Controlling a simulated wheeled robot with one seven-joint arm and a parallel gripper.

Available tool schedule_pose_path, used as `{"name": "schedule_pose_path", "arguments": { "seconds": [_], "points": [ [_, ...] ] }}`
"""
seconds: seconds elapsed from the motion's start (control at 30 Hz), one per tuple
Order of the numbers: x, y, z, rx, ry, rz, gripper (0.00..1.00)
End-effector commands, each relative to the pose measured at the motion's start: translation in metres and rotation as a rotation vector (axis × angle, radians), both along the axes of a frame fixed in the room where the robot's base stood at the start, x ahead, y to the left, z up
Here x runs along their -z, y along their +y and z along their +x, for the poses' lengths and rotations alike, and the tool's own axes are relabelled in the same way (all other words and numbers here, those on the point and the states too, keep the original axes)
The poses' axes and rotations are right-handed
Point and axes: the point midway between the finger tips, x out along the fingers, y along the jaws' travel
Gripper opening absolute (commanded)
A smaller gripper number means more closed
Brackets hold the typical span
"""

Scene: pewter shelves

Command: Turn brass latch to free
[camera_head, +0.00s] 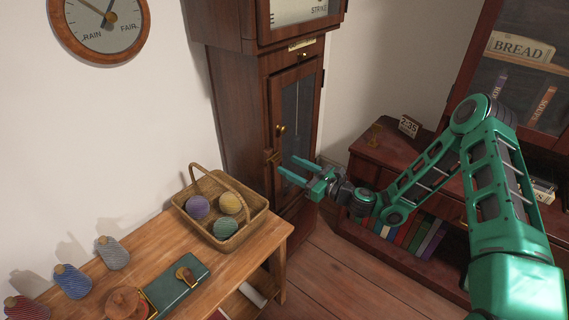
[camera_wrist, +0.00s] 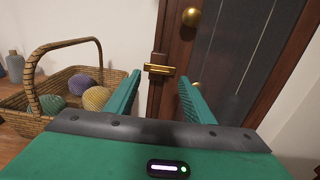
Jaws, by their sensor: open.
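The brass latch (camera_wrist: 160,69) is a short bar lying about level on a dark wooden block at the left edge of the clock case's narrow door (camera_wrist: 235,60). In the head view the latch (camera_head: 272,155) is small, below the door's round brass knob (camera_head: 281,129). My gripper (camera_head: 292,167) is open and empty in front of the lower case. In the wrist view the latch shows between the two green fingertips (camera_wrist: 160,80), with no contact visible.
A wicker basket (camera_head: 248,222) with yarn balls stands on a wooden bench (camera_head: 272,236) left of my gripper, its tall handle raised. A dark red cabinet (camera_head: 372,160) with a small clock (camera_head: 409,126) stands to the right. Floor (camera_head: 318,270) between them is clear.

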Motion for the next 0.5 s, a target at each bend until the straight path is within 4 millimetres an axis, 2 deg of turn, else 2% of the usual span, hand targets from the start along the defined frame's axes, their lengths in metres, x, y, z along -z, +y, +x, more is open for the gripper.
{"name": "schedule_pose_path", "arguments": {
  "seconds": [0.2, 0.5],
  "points": [
    [-0.001, 0.025, 0.019, -0.002, -0.002, 0.000, 0.48],
    [0.000, 0.034, 0.027, 0.000, -0.001, -0.001, 0.48]
  ]
}}
